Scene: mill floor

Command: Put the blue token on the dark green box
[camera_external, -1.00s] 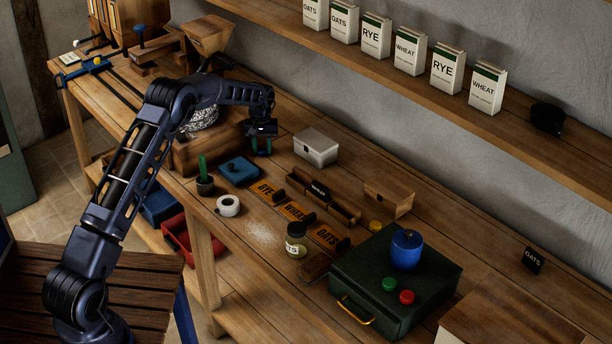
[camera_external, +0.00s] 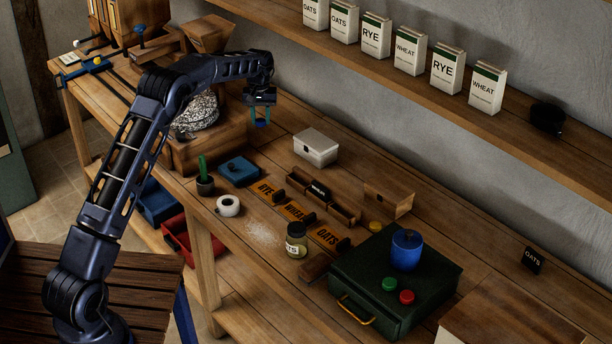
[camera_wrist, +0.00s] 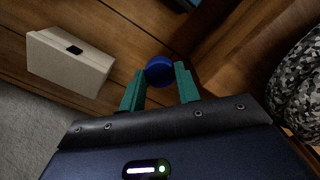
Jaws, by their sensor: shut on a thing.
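My gripper (camera_external: 261,121) is raised above the back part of the workbench, left of the white box. It is shut on the blue token (camera_wrist: 159,71), a round blue disc that shows between the green fingertips in the wrist view. In the outside view the token is a small blue spot at the fingertips. The dark green box (camera_external: 352,283) stands at the right front of the bench, well away from my gripper. On its lid are a blue canister (camera_external: 406,250), a green token (camera_external: 389,284) and a red token (camera_external: 407,297).
A white box (camera_external: 316,147), wooden bins (camera_external: 345,212), orange label plates (camera_external: 294,212), a glass jar (camera_external: 297,240) and a wooden box (camera_external: 388,198) lie between my gripper and the green box. A shelf (camera_external: 420,90) with cartons runs along the wall.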

